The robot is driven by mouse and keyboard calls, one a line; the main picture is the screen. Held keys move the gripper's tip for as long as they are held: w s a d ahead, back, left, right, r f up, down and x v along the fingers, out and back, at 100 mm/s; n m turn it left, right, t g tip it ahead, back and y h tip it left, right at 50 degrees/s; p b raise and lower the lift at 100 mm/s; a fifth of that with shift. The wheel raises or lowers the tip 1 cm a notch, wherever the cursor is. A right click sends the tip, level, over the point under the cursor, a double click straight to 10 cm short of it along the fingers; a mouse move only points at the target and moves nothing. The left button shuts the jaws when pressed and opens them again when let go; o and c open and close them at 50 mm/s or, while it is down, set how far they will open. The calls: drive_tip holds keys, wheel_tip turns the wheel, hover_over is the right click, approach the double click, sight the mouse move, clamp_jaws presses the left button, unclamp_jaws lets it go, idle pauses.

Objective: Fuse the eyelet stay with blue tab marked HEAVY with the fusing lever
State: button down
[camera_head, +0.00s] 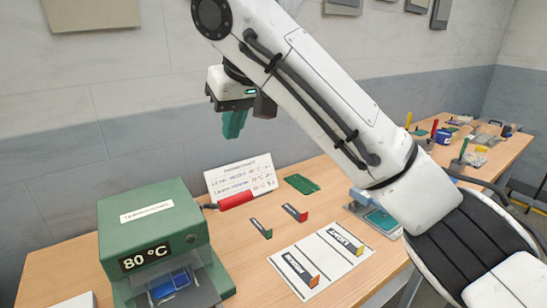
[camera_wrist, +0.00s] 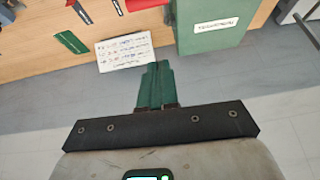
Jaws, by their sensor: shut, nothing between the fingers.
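The green press (camera_head: 155,235) stands at the front left of the table, and its display reads 80 °C. The fusing lever's red grip (camera_head: 236,199) sticks out from its right side, nearly level. A blue piece (camera_head: 170,284) lies in the press opening; I cannot read any marking on it, and most of any stay there is hidden. My gripper (camera_head: 234,124) is raised above and behind the press and lever, touching nothing. Its green fingers are shut and empty, also in the wrist view (camera_wrist: 154,88), where the press (camera_wrist: 212,25) shows at upper right.
A white card (camera_head: 241,178) with temperatures stands behind the lever. Stays with red tabs (camera_head: 295,212) lie right of it. A white mat (camera_head: 322,258) holds stays with orange (camera_head: 313,281) and yellow (camera_head: 358,251) tabs. A green piece (camera_head: 300,184) lies behind. The air around my gripper is free.

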drive_tip(key=d, duration=0.1)
drive_tip(key=p, duration=0.2)
hover_over(239, 196)
drive_tip(key=w, duration=0.1)
drive_tip(key=shift+h, duration=0.3)
drive_tip(key=f, duration=0.9)
drive_tip(key=shift+a, duration=0.25)
drive_tip(key=shift+s+d+f, duration=0.1)
drive_tip(key=shift+f, duration=0.55)
drive_tip(key=shift+s+d+f, duration=0.1)
drive_tip(key=shift+f, duration=0.5)
drive_tip(key=shift+s+f+p, duration=0.3)
drive_tip(key=shift+f+p, duration=0.05)
drive_tip(key=shift+f, duration=0.6)
